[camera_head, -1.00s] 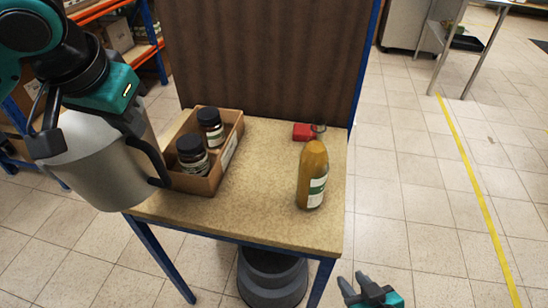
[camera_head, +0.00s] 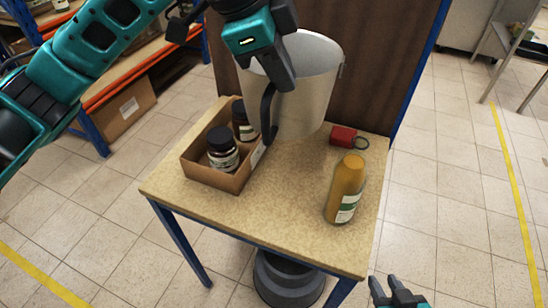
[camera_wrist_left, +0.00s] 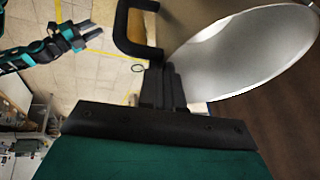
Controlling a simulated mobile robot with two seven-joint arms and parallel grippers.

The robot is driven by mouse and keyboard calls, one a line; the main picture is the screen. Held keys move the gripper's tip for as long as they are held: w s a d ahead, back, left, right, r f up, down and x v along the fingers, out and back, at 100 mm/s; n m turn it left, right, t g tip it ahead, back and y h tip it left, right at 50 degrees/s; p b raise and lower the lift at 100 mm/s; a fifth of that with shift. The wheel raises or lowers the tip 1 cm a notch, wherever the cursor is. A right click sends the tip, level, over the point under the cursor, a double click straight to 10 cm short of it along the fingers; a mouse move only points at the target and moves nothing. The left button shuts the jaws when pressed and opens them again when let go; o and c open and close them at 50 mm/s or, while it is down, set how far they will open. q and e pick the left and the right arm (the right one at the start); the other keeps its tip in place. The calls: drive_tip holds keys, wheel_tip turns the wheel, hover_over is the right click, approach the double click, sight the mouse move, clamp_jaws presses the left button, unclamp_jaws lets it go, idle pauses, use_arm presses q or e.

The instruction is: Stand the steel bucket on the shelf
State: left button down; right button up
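The steel bucket (camera_head: 312,100) is grey, with a dark side handle, and looks roughly upright over the back of a tan-topped, blue-legged shelf unit (camera_head: 285,200). Whether its base touches that top, I cannot tell. My left gripper (camera_head: 282,75) is shut on the bucket's rim on the near side. In the left wrist view, the bucket's open mouth (camera_wrist_left: 245,55) is right of the fingers (camera_wrist_left: 168,88), and the handle (camera_wrist_left: 125,35) is to their left. My right gripper (camera_head: 386,288) is empty and open, low beyond the top's front right corner.
A cardboard box (camera_head: 215,177) with two dark-lidded jars (camera_head: 222,150) is at the top's left. An orange bottle (camera_head: 345,190) stands front right. A red block (camera_head: 343,136) with a ring lies behind it. A brown panel (camera_head: 375,70) closes the back. The front middle is clear.

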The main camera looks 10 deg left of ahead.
use_arm(q)
wheel_tip(320, 180, down, 19)
drive_tip(key=d+m+b, duration=0.1)
drive_tip(key=b, duration=0.1)
idle(0.5)
drive_tip(key=shift+d+f, duration=0.1)
drive_tip(key=shift+f, duration=0.05)
drive_tip(key=c, duration=1.7)
unclamp_jaws()
drive_tip(key=shift+f, duration=0.15)
drive_tip(key=o, duration=0.4)
